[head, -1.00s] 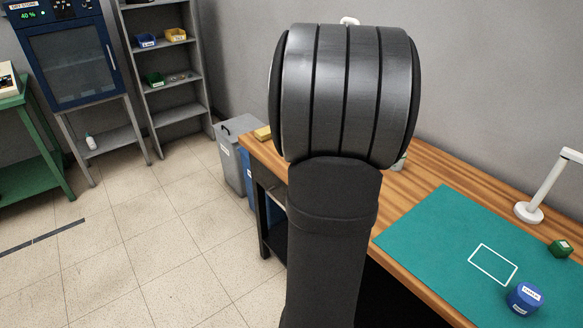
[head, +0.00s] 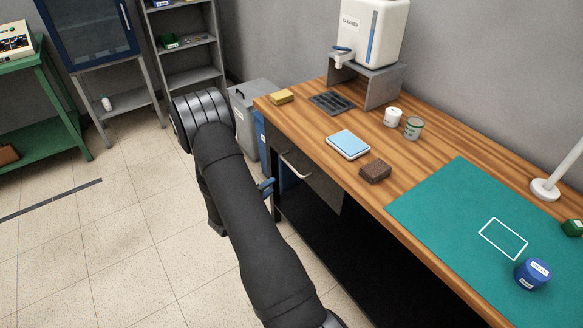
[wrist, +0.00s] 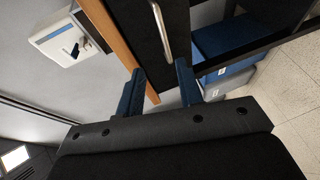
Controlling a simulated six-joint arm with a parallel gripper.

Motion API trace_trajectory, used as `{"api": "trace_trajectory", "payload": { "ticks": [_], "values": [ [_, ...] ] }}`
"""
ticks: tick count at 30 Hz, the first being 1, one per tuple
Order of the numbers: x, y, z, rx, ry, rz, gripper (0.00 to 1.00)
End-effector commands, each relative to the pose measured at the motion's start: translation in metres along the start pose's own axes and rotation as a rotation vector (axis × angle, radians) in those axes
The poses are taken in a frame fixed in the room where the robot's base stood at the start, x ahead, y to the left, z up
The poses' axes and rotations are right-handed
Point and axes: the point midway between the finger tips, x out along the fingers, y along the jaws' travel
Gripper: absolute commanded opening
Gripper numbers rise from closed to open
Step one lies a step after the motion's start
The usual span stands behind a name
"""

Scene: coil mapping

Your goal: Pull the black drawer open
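The black drawer (head: 318,186) sits under the left end of the wooden bench, its dark front looking flush with the bench frame. Its silver bar handle (head: 294,166) shows along the front. In the wrist view the handle (wrist: 161,28) lies ahead of the gap between my fingers, and the dark drawer front (wrist: 140,22) is behind it. My gripper (wrist: 158,85) is open and empty, with blue fingers apart. In the head view my gripper (head: 267,187) is partly hidden by my arm, just left of the drawer and apart from the handle.
On the bench stand a dispenser (head: 374,32), a blue-topped scale (head: 348,144), a brown block (head: 375,171) and small jars. A grey bin (head: 243,100) and a blue bin stand beyond the bench's left end. The floor in front is clear.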

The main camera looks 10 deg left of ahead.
Motion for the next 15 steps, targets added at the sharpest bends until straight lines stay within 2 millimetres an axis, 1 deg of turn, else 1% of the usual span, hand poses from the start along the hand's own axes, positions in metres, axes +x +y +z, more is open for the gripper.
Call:
{"api": "trace_trajectory", "payload": {
  "ticks": [1, 3, 5, 7, 11, 15],
  "values": [
    [-0.004, -0.005, -0.005, -0.003, 0.023, 0.005, 0.34],
    [-0.005, -0.008, -0.009, -0.001, 0.040, 0.010, 0.34],
    [-0.002, -0.008, -0.011, 0.001, 0.044, 0.012, 0.34],
    [0.006, -0.008, -0.011, 0.001, 0.042, 0.012, 0.34],
    [0.029, -0.008, -0.010, 0.002, 0.039, 0.011, 0.34],
    [0.060, -0.007, -0.011, 0.001, 0.037, 0.011, 0.34]
  ]
}}
